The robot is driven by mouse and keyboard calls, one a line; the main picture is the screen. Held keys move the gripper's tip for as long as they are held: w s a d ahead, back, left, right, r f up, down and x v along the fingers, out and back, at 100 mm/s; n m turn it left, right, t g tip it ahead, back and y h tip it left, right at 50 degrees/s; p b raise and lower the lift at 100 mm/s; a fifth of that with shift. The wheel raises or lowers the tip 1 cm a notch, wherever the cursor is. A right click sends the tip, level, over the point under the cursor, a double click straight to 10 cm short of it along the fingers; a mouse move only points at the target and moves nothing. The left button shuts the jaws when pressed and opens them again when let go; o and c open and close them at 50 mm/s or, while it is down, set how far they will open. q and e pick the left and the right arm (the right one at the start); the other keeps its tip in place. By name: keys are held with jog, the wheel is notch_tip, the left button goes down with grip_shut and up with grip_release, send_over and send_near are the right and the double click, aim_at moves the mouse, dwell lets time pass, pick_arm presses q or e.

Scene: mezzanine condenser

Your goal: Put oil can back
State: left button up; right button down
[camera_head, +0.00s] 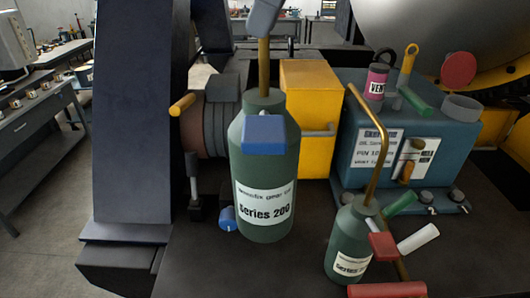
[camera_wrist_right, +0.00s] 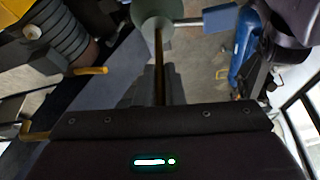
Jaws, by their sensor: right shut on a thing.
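A large green oil can (camera_head: 265,170) with a "Series 200" label, a blue lever and a brass spout is upright in the middle of the head view. My right gripper (camera_head: 264,14) is shut on its spout from above. In the right wrist view the brass spout (camera_wrist_right: 158,65) runs from the gripper to the can's round green top (camera_wrist_right: 155,14). A smaller green oil can (camera_head: 351,240) with a bent brass spout and a red lever stands on the dark bench at the lower right. My left gripper is not in view.
A teal case (camera_head: 358,177) with a pink VENT can (camera_head: 376,82) stands at the right. A yellow block (camera_head: 310,105) and a ribbed cylinder (camera_head: 220,120) are behind the large can. Loose coloured handles lie near the small can. The dark bench (camera_head: 225,270) is bare at front left.

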aim_at(268, 185)
jog(key=shift+s+a+f, duration=0.1)
jog(key=shift+s+f, duration=0.75)
jog(key=shift+f, duration=0.2)
notch_tip(268, 185, down, 3)
jog(key=shift+s+f, duration=0.1)
jog(key=f, duration=1.1)
jog(key=shift+w, duration=0.35)
jog(key=shift+f, duration=1.55)
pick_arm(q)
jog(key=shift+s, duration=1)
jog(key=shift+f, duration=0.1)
pick_arm(e)
jog(key=shift+f, duration=0.1)
